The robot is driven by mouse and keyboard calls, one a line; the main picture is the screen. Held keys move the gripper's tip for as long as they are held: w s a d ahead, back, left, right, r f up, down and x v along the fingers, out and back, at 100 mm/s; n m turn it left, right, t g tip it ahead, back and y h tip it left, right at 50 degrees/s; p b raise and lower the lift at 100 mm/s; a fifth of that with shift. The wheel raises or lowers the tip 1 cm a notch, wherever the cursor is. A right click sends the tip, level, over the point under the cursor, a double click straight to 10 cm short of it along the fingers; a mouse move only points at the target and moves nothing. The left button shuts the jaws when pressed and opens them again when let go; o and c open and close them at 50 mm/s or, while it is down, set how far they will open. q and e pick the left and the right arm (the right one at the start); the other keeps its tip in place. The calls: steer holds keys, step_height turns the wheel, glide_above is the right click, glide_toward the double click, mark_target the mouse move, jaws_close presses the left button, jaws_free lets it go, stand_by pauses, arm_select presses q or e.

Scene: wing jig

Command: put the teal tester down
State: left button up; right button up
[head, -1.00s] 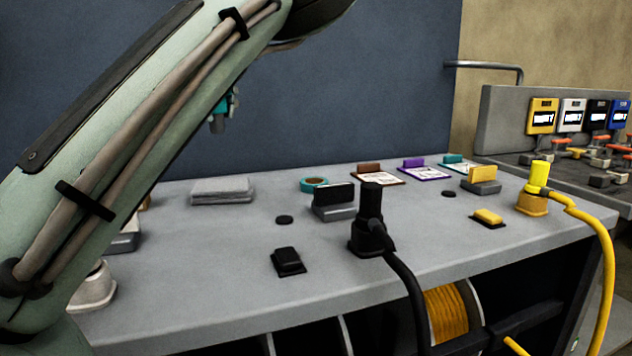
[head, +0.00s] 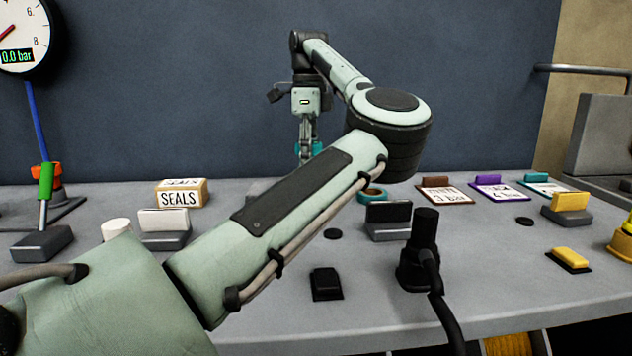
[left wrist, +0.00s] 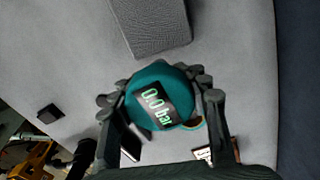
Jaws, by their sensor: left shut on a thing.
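The teal tester (left wrist: 158,88) is a round body with a dark display reading 0.0 bar in the left wrist view. My left gripper (left wrist: 163,98) has its fingers closed around it from both sides. In the head view, my left gripper (head: 306,150) hangs pointing down at the back of the grey bench (head: 480,290), with only a little teal of the tester (head: 318,148) showing. The tester appears to be above the bench top; its underside and exact height are hidden. My right gripper is not in view.
A grey pad (left wrist: 150,25) lies beside the tester in the left wrist view. A teal tape roll (head: 372,195), black holder (head: 388,220), black plug (head: 424,250) and SEALS box (head: 181,193) stand on the bench. Bare bench surrounds the tester's near side.

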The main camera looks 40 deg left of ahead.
arm_select(q)
steer(key=shift+w+d+f, duration=0.4)
steer(key=shift+w, duration=0.05)
steer(key=shift+f, duration=1.9)
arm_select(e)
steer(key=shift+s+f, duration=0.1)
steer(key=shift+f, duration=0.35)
arm_select(q)
steer(key=shift+f, duration=0.2)
steer(key=o, duration=1.2)
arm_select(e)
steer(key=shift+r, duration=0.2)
